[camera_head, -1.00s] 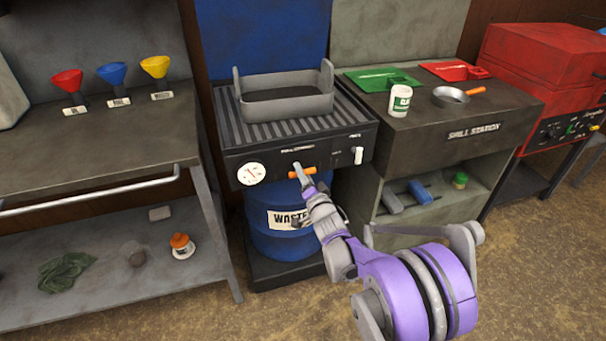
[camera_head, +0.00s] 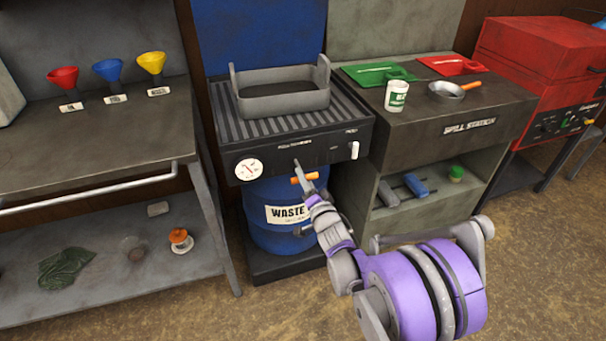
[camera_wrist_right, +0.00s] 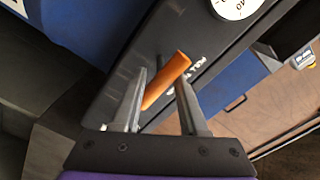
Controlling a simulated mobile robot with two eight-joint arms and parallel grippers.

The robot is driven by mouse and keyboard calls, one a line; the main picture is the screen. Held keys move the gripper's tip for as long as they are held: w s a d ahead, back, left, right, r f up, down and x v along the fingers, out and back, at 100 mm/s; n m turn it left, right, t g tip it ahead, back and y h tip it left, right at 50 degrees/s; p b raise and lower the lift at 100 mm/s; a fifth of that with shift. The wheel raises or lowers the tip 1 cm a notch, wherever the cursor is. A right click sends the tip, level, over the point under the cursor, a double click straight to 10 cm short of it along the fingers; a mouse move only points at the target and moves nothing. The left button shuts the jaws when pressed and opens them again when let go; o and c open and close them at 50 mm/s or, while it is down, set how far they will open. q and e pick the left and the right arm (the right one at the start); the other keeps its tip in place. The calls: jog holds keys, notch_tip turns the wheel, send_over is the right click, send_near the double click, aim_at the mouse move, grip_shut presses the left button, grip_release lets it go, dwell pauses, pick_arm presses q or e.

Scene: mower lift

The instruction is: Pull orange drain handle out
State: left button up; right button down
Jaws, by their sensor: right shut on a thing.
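The orange drain handle (camera_head: 311,177) is a short orange bar in front of the lower edge of the black drain station's front panel (camera_head: 322,146). My right gripper (camera_head: 303,174) is shut on it, coming up from the lower right. In the right wrist view, the orange handle (camera_wrist_right: 168,82) lies slanted between the two grey fingers of my right gripper (camera_wrist_right: 163,80). My left gripper is out of view.
The blue waste drum (camera_head: 262,198) stands under the station. A grey tray (camera_head: 285,104) sits on the ribbed top. A white lever (camera_head: 355,150) and round gauge (camera_head: 249,169) are on the panel. A bench with funnels stands left, the spill station (camera_head: 455,118) right.

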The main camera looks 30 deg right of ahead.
jog(key=shift+s+f, duration=0.1)
jog(key=shift+s, duration=0.05)
jog(key=c, duration=0.5)
grip_release()
jog(key=p+v, duration=0.1)
jog(key=v, duration=1)
jog(key=shift+p, duration=0.3)
